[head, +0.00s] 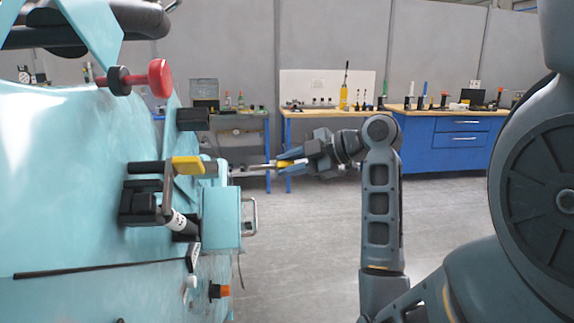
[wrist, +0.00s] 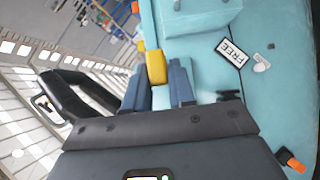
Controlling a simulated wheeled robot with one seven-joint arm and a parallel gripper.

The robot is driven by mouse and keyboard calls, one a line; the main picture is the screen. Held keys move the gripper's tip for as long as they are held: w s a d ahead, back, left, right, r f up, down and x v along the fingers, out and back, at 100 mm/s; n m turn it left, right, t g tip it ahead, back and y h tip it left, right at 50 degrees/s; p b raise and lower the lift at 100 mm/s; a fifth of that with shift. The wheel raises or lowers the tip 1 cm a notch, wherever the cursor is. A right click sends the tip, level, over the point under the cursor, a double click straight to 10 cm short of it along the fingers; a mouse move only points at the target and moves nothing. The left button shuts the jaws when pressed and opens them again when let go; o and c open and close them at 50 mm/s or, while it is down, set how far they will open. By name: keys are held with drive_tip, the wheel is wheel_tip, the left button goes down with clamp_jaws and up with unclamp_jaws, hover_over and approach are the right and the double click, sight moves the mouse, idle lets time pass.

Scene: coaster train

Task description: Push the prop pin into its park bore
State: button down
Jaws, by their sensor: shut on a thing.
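My gripper (head: 284,164) is at the right side of the teal train (head: 60,190) in the head view, its fingers pointing left. It is shut on the prop pin, whose yellow part (head: 285,163) shows between the fingers; a yellow block (wrist: 155,67) also shows at the fingertips (wrist: 158,85) in the wrist view. A thin metal rod (head: 250,167) runs left from the fingers towards the train's bracket. I cannot tell whether its tip is inside a bore. The bore itself is not clearly visible.
A yellow-ended black lever (head: 187,166), a red knob (head: 160,78), a handle (head: 251,216) and an orange knob (head: 219,291) stick out from the train. A "FREE" tag (wrist: 231,53) shows in the wrist view. Workbenches stand behind; the floor between is clear.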

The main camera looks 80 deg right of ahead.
sight(259, 167)
drive_tip(key=shift+w+a+b, duration=0.15)
drive_tip(key=shift+w+a, duration=0.2)
drive_tip(key=shift+w, duration=0.55)
drive_tip(key=shift+w+a+b, duration=0.1)
drive_tip(key=shift+w+a, duration=0.3)
drive_tip(key=shift+w, duration=0.45)
drive_tip(key=shift+w+a+b, duration=0.15)
drive_tip(key=shift+w+a, duration=0.2)
drive_tip(key=shift+w, duration=0.55)
drive_tip(key=w+a, duration=0.2)
drive_tip(key=w, duration=0.3)
drive_tip(key=shift+w+a+b, duration=0.2)
drive_tip(key=shift+w+b, duration=0.1)
idle(2.0)
drive_tip(key=c, duration=0.9)
unclamp_jaws()
drive_tip(key=shift+o, duration=0.2)
drive_tip(key=shift+s, duration=0.1)
drive_tip(key=v, duration=0.7)
drive_tip(key=shift+s+r, duration=0.2)
drive_tip(key=shift+s, duration=0.1)
